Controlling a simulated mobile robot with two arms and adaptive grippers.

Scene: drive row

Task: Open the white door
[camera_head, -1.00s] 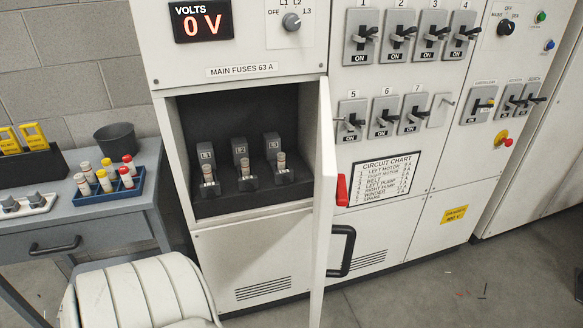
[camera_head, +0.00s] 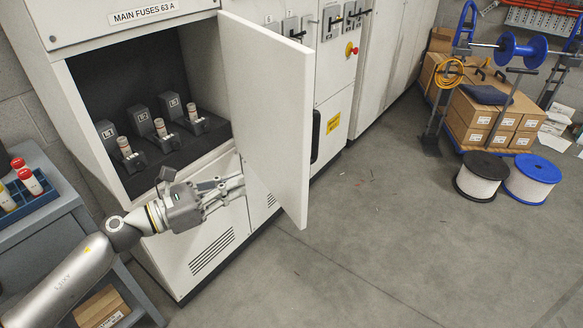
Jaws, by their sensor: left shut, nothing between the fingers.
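The white door (camera_head: 268,105) stands swung out from the fuse compartment, hinged at the compartment's right side, with its inner face toward me. A black handle (camera_head: 315,136) shows past its free edge, mostly hidden behind the door. The open compartment (camera_head: 88,72) holds three fuse holders with fuses (camera_head: 160,128). My left gripper (camera_head: 241,183) is shut and empty, in front of the cabinet below the opening. Its fingertips point right toward the door's inner face near its lower part; I cannot tell whether they touch. My right gripper is not in view.
A grey side table (camera_head: 62,222) with a blue fuse tray (camera_head: 48,196) stands at left. Boxes (camera_head: 480,112) and cable spools (camera_head: 482,176) stand at the far right. The cabinet row continues behind the door.

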